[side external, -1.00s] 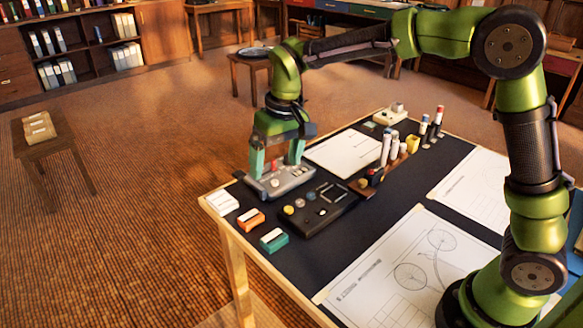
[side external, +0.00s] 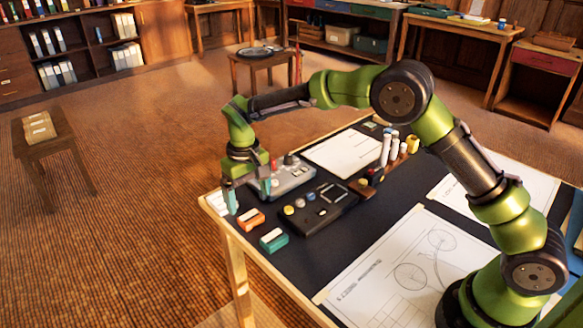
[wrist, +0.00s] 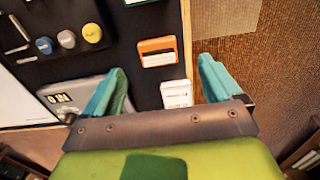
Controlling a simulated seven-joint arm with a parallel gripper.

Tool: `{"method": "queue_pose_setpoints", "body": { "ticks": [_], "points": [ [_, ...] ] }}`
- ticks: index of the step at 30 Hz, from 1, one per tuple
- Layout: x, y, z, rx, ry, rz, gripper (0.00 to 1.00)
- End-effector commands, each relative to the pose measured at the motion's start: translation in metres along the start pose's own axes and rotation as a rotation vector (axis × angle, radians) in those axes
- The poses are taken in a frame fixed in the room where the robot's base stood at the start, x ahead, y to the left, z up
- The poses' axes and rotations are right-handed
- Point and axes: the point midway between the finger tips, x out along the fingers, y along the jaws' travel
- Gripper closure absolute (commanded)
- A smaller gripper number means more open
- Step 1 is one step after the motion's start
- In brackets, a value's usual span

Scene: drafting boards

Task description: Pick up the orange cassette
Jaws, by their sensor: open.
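The orange cassette (side external: 251,219) lies on the dark table top near its left edge, between a white cassette and a green one. In the wrist view the orange cassette (wrist: 157,51) lies ahead of my fingertips, with a pale label on it. My gripper (side external: 248,199) is open and empty, fingers pointing down, just behind the orange cassette in the side view. In the wrist view the white cassette (wrist: 176,94) shows between the teal fingers. The white cassette (side external: 217,203) is partly hidden by a finger in the side view.
The green cassette (side external: 273,240) lies in front of the orange one. A grey device (side external: 292,178) and a black panel with knobs (side external: 318,209) stand close on the right. The table edge (wrist: 187,40) runs close beside the cassettes.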

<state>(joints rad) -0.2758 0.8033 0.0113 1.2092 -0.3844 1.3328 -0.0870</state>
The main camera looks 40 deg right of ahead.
Motion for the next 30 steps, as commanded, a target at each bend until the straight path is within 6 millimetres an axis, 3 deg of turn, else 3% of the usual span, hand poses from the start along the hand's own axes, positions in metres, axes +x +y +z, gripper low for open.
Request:
{"method": "queue_pose_setpoints", "body": {
  "ticks": [8,16,26,30],
  "points": [
    [0.023,0.001,0.001,0.000,-0.002,-0.001,0.08],
    [0.062,0.004,0.001,0.000,-0.002,0.000,0.08],
    [0.068,0.004,0.000,0.000,0.000,-0.001,0.08],
    [0.068,0.004,0.000,0.000,0.000,-0.001,0.30]
  ]
}}
